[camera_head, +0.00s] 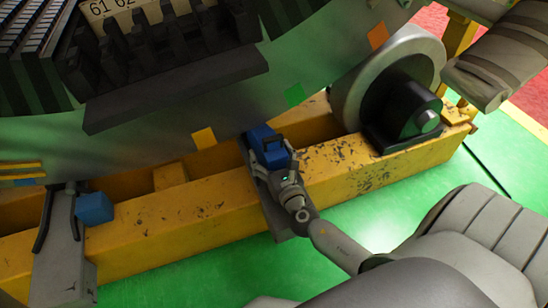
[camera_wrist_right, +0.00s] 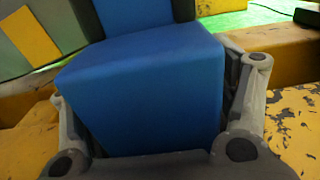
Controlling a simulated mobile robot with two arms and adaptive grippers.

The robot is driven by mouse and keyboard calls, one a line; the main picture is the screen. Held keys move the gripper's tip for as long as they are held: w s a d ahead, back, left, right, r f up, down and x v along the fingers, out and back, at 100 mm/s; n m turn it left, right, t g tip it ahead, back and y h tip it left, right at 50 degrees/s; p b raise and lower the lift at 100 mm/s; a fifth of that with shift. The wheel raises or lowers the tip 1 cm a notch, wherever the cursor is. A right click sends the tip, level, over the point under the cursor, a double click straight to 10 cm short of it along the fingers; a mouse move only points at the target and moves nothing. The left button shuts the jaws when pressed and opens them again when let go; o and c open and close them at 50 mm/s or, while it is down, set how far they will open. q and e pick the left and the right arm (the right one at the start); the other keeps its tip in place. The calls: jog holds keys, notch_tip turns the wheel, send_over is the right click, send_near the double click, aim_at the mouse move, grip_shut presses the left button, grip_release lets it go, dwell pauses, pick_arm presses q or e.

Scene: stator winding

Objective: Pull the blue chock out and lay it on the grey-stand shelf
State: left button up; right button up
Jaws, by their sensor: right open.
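A second blue block (camera_head: 95,208) is at the left, by another grey stand (camera_head: 62,272). My left gripper is out of view.
The yellow beam (camera_head: 170,219) runs across under the stator (camera_head: 150,150). A grey roller (camera_head: 385,85) with a dark bracket stands on the beam at the right. Green floor (camera_head: 190,280) is free in front. My right arm crosses the lower right.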

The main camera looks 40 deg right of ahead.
jog(key=c, duration=1.3)
jog(key=shift+o, duration=0.2)
